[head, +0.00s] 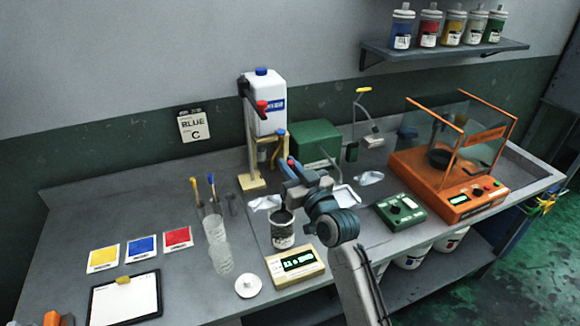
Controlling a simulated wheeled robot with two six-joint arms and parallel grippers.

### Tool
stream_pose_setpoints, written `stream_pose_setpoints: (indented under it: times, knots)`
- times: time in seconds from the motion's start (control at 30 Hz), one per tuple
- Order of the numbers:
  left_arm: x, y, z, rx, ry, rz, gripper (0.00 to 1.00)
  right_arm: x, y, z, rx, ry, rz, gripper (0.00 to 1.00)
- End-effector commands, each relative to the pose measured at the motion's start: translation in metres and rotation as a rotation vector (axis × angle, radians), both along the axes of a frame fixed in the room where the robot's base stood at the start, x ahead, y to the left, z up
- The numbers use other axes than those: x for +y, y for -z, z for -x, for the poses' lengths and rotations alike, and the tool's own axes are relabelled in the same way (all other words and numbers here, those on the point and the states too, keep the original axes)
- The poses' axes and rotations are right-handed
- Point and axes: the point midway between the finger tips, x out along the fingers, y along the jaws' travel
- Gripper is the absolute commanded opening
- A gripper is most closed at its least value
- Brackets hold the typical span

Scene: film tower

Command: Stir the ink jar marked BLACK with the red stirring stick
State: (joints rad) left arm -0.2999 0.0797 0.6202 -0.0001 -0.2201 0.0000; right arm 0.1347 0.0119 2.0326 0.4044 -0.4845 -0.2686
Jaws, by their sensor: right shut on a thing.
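My right gripper (288,186) is shut over an open jar (283,238) near the middle of the bench. A small red tip (290,160) shows just above the jaws, consistent with the red stirring stick held in them. My gripper hides most of the stick. A dark piece runs from the gripper down to the jar's mouth; I cannot tell how deep it reaches. The jar has a dark band and a pale label too small to read. My left gripper is not in view.
A scale with a lit display (296,266) and a white lid (248,286) lie in front. A stand with a white bottle (265,103) rises behind. An orange glass-sided balance (450,180) stands right.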

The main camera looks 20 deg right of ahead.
Motion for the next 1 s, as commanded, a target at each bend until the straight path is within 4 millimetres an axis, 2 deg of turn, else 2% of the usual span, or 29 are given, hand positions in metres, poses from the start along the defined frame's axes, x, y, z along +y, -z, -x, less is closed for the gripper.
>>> stream_pose_setpoints:
  times: [0.53, 1.0]
  knots:
    - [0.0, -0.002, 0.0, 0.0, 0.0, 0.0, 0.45, 0.0, -0.003, 0.0, 0.0, 0.0, 0.0, 0.0]
    - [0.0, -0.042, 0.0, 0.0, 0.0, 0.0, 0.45, 0.0, -0.047, 0.0, 0.0, 0.0, 0.0, 0.0]
